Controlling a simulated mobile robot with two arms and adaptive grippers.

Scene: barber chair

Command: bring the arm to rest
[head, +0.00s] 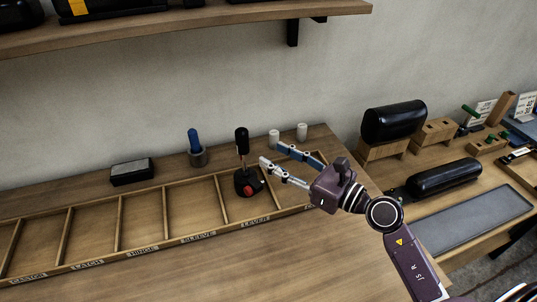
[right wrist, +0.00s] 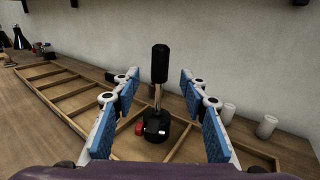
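My right gripper (head: 271,153) reaches in from the right over the right end of a shallow wooden divided tray (head: 118,249). Its two blue-padded fingers are spread apart, and nothing is held between them. A black lever with an upright handle (head: 242,142) and a round black base with a red part (head: 246,184) stands in the tray, just left of the fingertips. In the right wrist view the lever (right wrist: 160,64) stands upright beyond the open fingers (right wrist: 160,88), centred in the gap with space on both sides. My left gripper is not in view.
Behind the tray are a black block (head: 132,172), a blue-handled tool in a dark cup (head: 197,157) and two white cylinders (head: 274,136). At right are black rolls (head: 394,121), wooden blocks and a grey mat (head: 472,222). A shelf (head: 190,27) overhangs. The front tabletop is clear.

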